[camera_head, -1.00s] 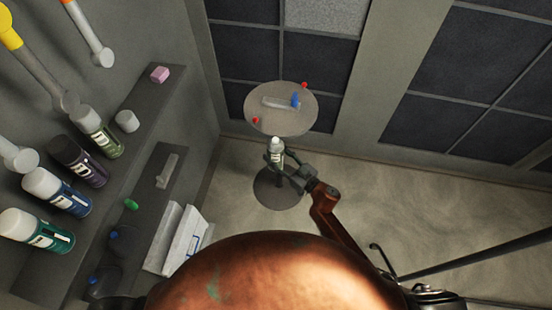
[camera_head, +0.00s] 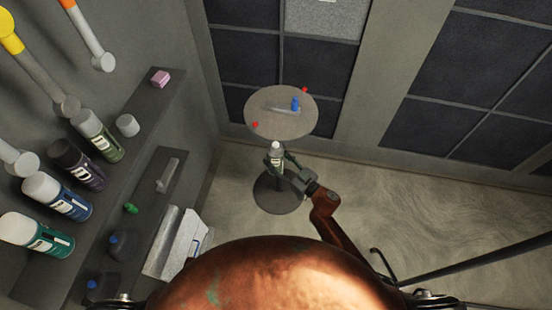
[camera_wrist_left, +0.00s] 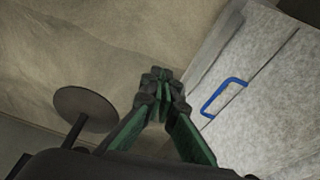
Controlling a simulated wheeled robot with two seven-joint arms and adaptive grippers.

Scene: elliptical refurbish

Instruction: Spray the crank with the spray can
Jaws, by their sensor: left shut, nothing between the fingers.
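A spray can with a white cap (camera_head: 275,158) stands out in front of the round table in the head view. My right gripper (camera_head: 288,164) is shut around its body and holds it roughly upright. A thin grey bar with an upright blue handle (camera_head: 295,104), which looks like the crank, lies on the round table top (camera_head: 262,98). The can appears just below the table's near edge in the picture, apart from the bar. My left gripper (camera_wrist_left: 160,85) is shut and empty in the left wrist view; the head view does not show it.
Two small red pieces (camera_head: 255,125) sit near the table's rim. Several cans (camera_head: 57,197) stand along the left wall shelf, with a pink block (camera_head: 160,78). A pale box with a blue handle (camera_wrist_left: 225,95) lies below my left gripper.

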